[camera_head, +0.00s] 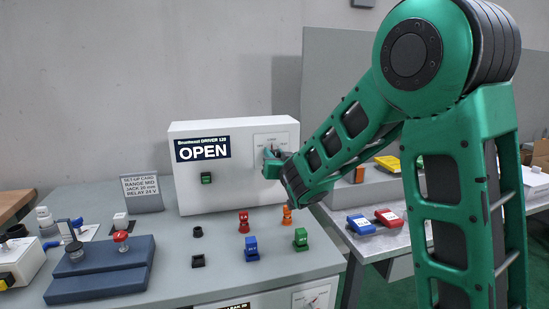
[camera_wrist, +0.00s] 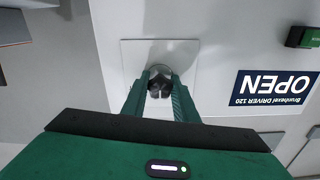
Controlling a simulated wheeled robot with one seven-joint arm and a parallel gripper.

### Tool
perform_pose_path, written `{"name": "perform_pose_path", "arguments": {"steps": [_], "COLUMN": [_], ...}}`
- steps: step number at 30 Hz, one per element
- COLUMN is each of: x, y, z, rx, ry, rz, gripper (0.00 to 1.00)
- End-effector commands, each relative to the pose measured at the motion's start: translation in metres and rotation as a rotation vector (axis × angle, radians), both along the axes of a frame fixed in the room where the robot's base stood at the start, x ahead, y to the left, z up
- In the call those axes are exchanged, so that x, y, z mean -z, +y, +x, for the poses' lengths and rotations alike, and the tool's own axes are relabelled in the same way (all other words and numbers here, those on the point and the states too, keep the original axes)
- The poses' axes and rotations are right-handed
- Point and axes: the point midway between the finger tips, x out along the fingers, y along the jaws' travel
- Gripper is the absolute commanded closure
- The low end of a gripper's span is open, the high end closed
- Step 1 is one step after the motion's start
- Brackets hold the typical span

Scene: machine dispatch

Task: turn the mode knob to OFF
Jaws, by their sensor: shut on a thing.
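The mode knob (camera_wrist: 160,72) sits on a pale square plate on the front of the white machine box (camera_head: 225,190). In the wrist view my gripper (camera_wrist: 160,88) has its two green fingers around the knob, shut on it. In the head view my gripper (camera_head: 272,160) reaches the right part of the box front. The fingers cover most of the knob and its pointer, so its setting cannot be read. The display (camera_head: 202,149) beside it reads OPEN, and it shows upside down in the wrist view (camera_wrist: 273,92).
A green switch (camera_head: 206,178) is under the display. Red, orange, blue and green small parts (camera_head: 251,248) stand in front of the box. A set-up card (camera_head: 141,192) and a blue block with knobs (camera_head: 102,271) are at the left. Another table with blue and red pieces (camera_head: 389,217) is at the right.

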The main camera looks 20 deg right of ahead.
Motion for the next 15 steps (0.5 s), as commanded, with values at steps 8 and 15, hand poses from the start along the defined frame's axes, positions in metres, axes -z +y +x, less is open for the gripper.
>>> {"name": "perform_pose_path", "arguments": {"steps": [8,15], "x": [0.0003,0.0004], "y": [-0.0018,-0.0018], "z": [-0.0001,-0.0001], "rx": [0.005,0.006], "ry": [0.001,0.001], "rz": [-0.101,-0.292], "gripper": [0.96,0.96]}}
